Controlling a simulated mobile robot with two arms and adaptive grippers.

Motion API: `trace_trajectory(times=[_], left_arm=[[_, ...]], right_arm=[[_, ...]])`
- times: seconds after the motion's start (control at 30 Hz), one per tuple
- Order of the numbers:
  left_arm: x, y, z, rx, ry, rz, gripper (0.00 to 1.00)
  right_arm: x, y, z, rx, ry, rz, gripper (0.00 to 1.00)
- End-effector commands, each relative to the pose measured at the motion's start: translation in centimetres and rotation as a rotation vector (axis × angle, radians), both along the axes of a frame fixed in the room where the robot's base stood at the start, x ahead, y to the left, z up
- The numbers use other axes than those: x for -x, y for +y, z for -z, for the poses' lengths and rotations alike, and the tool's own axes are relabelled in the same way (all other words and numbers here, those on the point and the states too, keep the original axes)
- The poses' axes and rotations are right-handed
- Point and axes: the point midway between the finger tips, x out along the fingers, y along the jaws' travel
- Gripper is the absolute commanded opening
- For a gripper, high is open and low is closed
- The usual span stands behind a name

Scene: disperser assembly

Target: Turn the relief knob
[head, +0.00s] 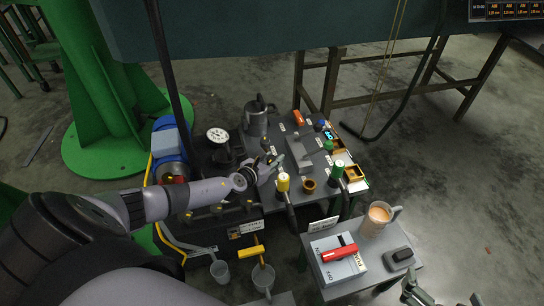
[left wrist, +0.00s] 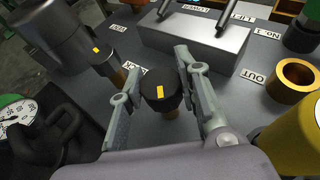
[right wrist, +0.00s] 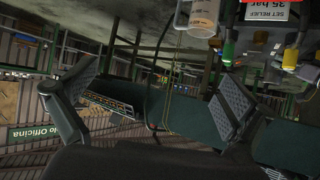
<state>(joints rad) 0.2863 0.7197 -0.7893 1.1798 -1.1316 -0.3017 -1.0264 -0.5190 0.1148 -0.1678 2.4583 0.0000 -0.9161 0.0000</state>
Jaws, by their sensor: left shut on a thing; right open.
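The relief knob (left wrist: 160,90) appears to be the black round knob with a yellow mark on a brass stem, seen in the left wrist view. It stands upright from the grey panel. My left gripper (left wrist: 162,95) is shut on it, one finger on each side. In the head view my left gripper (head: 268,168) is over the panel, and I cannot make out the knob clearly there. My right gripper (head: 428,295) is at the bottom right of the head view, beside the small table. Its fingers are wide apart and empty in the right wrist view (right wrist: 150,105).
A pressure gauge (head: 217,135), a metal canister (head: 257,113), a yellow-capped part (head: 283,182) and a brass ring (head: 309,184) surround my left gripper.

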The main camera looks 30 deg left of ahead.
Motion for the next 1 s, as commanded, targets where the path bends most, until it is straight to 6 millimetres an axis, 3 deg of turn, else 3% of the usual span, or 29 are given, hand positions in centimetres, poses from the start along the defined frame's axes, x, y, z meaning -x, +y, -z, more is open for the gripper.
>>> trace_trajectory(times=[0.2,0.4,0.77,0.8,1.0], left_arm=[[-0.2,0.1,-0.5,-0.003,-0.005,-0.054,0.03],[-0.1,0.1,-0.4,-0.005,-0.004,-0.08,0.03],[-0.1,0.1,-0.3,-0.006,-0.004,-0.083,0.03],[-0.1,0.1,-0.3,-0.006,-0.004,-0.083,0.33],[0.0,0.1,-0.2,-0.004,-0.002,-0.081,0.46]], right_arm=[[4.3,-1.6,3.3,0.061,0.27,0.02,1.0],[7.0,-2.6,4.9,0.092,0.418,0.031,1.0],[7.5,-2.7,5.2,0.097,0.44,0.033,1.0],[7.5,-2.7,5.2,0.096,0.44,0.033,1.0],[7.5,-2.7,5.2,0.097,0.438,0.033,1.0]])
